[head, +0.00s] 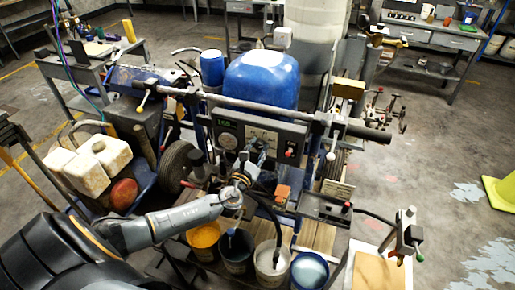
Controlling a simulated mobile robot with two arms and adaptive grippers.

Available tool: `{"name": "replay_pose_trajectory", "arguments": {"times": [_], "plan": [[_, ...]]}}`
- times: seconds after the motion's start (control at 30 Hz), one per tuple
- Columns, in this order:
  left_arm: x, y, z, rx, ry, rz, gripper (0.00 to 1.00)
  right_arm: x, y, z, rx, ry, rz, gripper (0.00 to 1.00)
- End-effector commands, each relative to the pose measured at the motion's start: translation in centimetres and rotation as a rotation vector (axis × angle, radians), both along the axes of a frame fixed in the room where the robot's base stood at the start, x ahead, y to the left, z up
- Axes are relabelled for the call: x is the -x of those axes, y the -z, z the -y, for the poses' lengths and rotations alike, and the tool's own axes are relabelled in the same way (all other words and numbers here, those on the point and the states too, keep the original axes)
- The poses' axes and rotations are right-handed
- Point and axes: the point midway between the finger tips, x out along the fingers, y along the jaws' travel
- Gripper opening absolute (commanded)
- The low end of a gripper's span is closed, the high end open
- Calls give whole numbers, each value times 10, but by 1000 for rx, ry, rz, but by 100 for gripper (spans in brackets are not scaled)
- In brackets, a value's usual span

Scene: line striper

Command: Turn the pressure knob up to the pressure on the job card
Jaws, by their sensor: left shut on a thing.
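The line striper's dark control panel (290,132) faces me below its blue tank (262,80). It carries a small green-lit display (224,122), a round gauge (228,138) and a red switch (291,149). My left arm comes in from the lower left. Its gripper (257,157) is at the panel's front, right of the gauge, shut on what looks like the pressure knob; the fingers mostly hide the knob. A pale printed card (338,190) at the machine's right may be the job card; its writing is too small to read. My right gripper is not in view.
Paint buckets stand below the gripper: yellow (203,238), dark (236,250), white (271,262) and blue-rimmed (309,270). A long handlebar (250,105) crosses above the panel. White jugs (88,165) sit at left.

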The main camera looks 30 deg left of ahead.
Motion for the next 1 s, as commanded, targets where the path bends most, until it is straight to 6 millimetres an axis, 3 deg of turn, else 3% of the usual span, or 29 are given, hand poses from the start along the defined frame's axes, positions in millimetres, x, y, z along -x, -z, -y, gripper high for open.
{"name": "replay_pose_trajectory", "arguments": {"times": [0.03,0.13,0.53,1.0], "plan": [[1,3,1,2,2,-6,33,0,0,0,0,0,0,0],[1,2,1,2,1,-4,54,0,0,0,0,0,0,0],[6,1,1,2,1,-2,54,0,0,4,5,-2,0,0],[94,2,23,2,2,-6,54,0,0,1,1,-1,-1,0]]}}
